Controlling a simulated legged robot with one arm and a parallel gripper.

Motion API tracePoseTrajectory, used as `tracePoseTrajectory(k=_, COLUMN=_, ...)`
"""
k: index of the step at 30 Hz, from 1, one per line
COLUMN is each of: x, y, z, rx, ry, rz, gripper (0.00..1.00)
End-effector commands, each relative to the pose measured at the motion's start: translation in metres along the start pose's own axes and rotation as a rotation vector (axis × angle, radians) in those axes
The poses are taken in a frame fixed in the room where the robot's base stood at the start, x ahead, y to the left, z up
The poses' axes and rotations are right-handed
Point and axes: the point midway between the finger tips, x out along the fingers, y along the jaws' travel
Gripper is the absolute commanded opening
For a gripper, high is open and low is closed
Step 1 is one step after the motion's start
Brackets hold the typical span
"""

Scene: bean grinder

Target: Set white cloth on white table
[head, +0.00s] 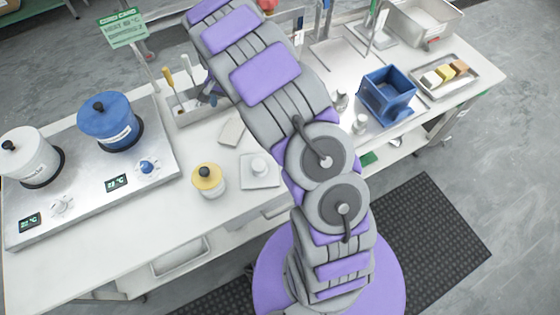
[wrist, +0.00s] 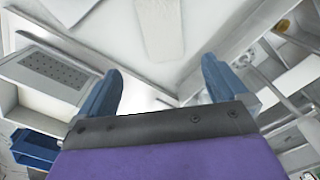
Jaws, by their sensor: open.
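My gripper (wrist: 161,68) is open in the wrist view, its two blue fingers spread with nothing seen between them. A flat off-white piece that looks like the white cloth (wrist: 160,28) lies on a white surface beyond the fingertips, apart from them. In the head view, the cloth (head: 232,131) appears as a small pale rectangle on the white table (head: 225,155), left of my arm. My arm hides part of the table, and the gripper is mostly hidden behind it in the head view.
A hot plate with a white pot (head: 30,158) and a blue pot (head: 108,122) stands at left. A blue box (head: 388,95) and a tray (head: 445,78) stand at right.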

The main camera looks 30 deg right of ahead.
Motion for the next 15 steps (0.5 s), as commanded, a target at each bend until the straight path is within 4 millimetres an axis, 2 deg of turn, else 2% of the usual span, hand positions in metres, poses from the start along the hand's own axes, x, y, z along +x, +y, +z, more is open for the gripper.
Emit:
tracePoseTrajectory(k=7, x=-0.064, y=0.047, z=0.026, rx=-0.074, ry=0.015, rz=0.033, gripper=1.00)
tracePoseTrajectory(k=15, x=-0.127, y=0.112, z=0.083, rx=-0.200, ry=-0.007, rz=0.061, gripper=1.00)
